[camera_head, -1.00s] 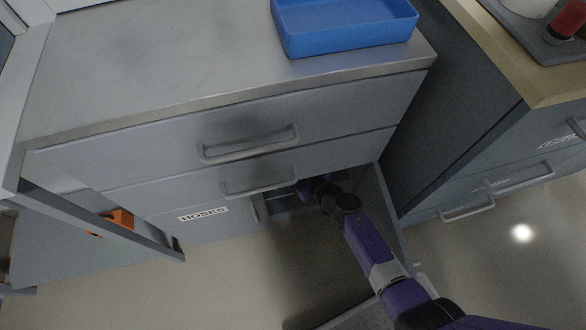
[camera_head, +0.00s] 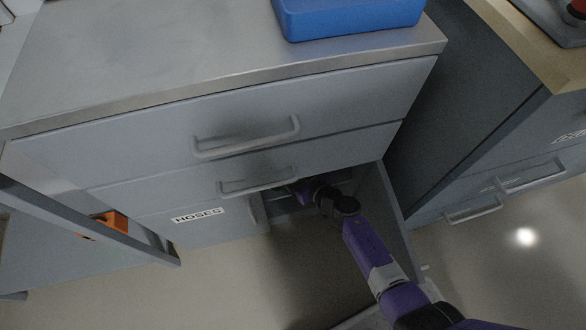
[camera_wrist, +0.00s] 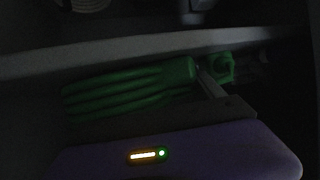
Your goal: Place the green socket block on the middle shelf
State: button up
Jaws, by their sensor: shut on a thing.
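In the wrist view, a green thing lies in the dark just past my purple gripper body. Its larger part, which I take as the green socket block (camera_wrist: 130,86), has several rounded ribs. A smaller green piece (camera_wrist: 221,68) shows to the right of a finger; I cannot tell whether both are one body. My gripper (camera_wrist: 208,80) is shut on the green block. In the head view my arm reaches into the open cabinet under the drawers, and the gripper tips and block are hidden there. A pale shelf edge (camera_wrist: 60,62) crosses behind the block; I cannot tell which shelf it is.
The open cabinet door (camera_head: 378,205) stands right of my arm. Drawers with a handle (camera_head: 246,138) are above the opening. A front labelled HOSES (camera_head: 197,215) is left. A blue tray (camera_head: 350,18) sits on top. Another cabinet (camera_head: 480,120) is close at right.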

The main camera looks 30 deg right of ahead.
jog(key=o, duration=1.7)
jog(key=shift+c, duration=0.2)
jog(key=shift+r, duration=0.2)
jog(key=p+v, duration=0.4)
jog(key=v, duration=0.2)
jog(key=shift+r, duration=0.15)
jog(key=shift+s+d+r, duration=0.15)
jog(key=shift+s, duration=0.5)
